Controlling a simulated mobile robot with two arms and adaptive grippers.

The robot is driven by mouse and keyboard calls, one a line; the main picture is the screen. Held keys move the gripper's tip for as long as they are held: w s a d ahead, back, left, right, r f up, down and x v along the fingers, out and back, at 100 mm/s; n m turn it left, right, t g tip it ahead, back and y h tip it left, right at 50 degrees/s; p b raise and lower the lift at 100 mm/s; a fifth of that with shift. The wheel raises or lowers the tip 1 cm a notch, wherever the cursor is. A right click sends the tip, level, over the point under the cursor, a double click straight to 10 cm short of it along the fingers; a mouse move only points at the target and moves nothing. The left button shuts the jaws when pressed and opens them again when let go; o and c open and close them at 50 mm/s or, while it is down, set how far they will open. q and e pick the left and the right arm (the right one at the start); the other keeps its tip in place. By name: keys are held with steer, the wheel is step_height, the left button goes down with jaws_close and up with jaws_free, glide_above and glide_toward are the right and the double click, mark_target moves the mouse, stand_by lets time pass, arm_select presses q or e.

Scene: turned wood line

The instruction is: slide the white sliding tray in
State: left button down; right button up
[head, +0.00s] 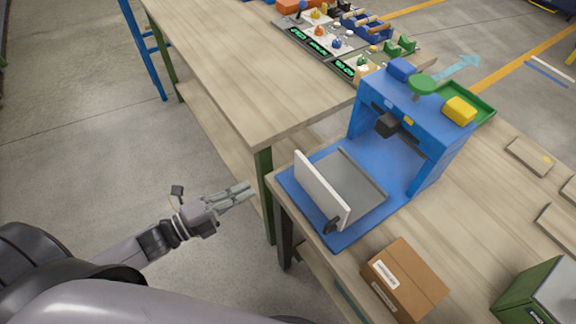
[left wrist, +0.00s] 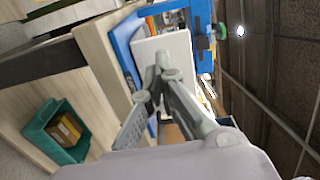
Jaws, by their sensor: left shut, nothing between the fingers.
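The white sliding tray (head: 318,188) has an upright white front panel, with a grey flat bed (head: 357,178) behind it. It sits on the blue base of a blue press-like machine (head: 425,110), and the panel stands near the base's front edge. A small black knob (head: 331,226) shows at the panel's near end. My left gripper (head: 250,187) is shut and empty, left of the panel and apart from it, beyond the table edge. In the left wrist view the shut fingertips (left wrist: 163,62) overlap the white panel (left wrist: 180,45). My right gripper is out of view.
A cardboard box (head: 404,280) stands on the table near the blue base. A green box (head: 530,290) is at the lower right. A second wooden table (head: 220,60) lies behind my left gripper. A green bin (left wrist: 45,132) shows in the left wrist view.

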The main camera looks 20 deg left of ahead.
mark_target(295, 165)
arm_select(q)
steer(key=p+x, duration=0.2)
steer(key=x, duration=0.8)
steer(key=shift+w+d+r, duration=0.1)
steer(key=shift+w+d, duration=0.15)
steer(key=shift+w, duration=0.05)
steer(key=shift+w+d, duration=0.35)
steer(key=shift+w, duration=0.05)
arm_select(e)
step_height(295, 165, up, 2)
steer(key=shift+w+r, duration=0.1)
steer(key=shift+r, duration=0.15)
